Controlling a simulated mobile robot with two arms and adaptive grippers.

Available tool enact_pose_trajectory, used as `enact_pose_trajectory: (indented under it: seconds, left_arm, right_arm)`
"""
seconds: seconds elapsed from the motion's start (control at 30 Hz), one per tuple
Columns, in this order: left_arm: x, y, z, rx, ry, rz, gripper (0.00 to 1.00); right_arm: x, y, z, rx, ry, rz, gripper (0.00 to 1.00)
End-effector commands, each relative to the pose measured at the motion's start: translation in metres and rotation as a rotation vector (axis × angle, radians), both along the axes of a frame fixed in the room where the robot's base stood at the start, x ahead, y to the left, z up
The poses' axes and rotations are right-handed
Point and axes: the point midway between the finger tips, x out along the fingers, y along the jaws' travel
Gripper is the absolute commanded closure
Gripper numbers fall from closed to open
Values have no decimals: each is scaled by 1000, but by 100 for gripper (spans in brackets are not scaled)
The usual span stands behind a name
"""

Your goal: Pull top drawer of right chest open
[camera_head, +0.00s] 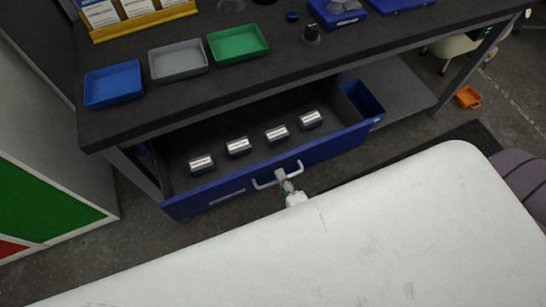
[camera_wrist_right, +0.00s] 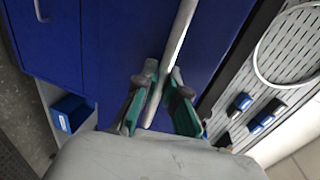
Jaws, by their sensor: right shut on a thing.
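The blue top drawer (camera_head: 228,186) under the dark workbench stands pulled out, with its inside showing in the head view. Its light handle (camera_head: 263,185) is on the front face. My right gripper (camera_head: 284,180) is at the middle of this handle. In the right wrist view the handle bar (camera_wrist_right: 181,35) runs between the two green-and-grey fingers of my right gripper (camera_wrist_right: 161,85), which is shut on it. The blue drawer front (camera_wrist_right: 125,40) fills the area behind. My left gripper is not in view.
Several dark blocks with silvery tops (camera_head: 239,147) lie in the drawer. A blue tray (camera_head: 113,84), a grey tray (camera_head: 178,61) and a green tray (camera_head: 238,43) stand on the workbench (camera_head: 300,68). A small orange bin (camera_head: 468,97) is on the floor at right.

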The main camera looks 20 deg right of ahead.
Motion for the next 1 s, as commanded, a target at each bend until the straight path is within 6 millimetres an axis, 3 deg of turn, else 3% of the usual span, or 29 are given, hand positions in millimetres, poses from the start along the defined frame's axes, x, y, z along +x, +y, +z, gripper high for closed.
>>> enact_pose_trajectory:
  seconds: [0.1, 0.3, 0.83, 0.87, 0.9, 1.0]
  left_arm:
    - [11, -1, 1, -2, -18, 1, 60]
    - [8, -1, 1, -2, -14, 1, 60]
    - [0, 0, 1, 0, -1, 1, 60]
    - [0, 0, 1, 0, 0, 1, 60]
    - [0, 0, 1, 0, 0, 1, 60]
    - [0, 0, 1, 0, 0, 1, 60]
  right_arm:
    - [-23, 0, -2, 0, 6, 2, 100]
    - [-43, -1, -1, -1, 3, 1, 100]
    - [-51, -2, -1, 0, 2, 0, 100]
    - [-51, -2, -1, 0, 2, 0, 87]
    - [-51, -2, -1, 0, 2, 0, 80]
    - [-51, -2, -1, 0, 2, 0, 78]
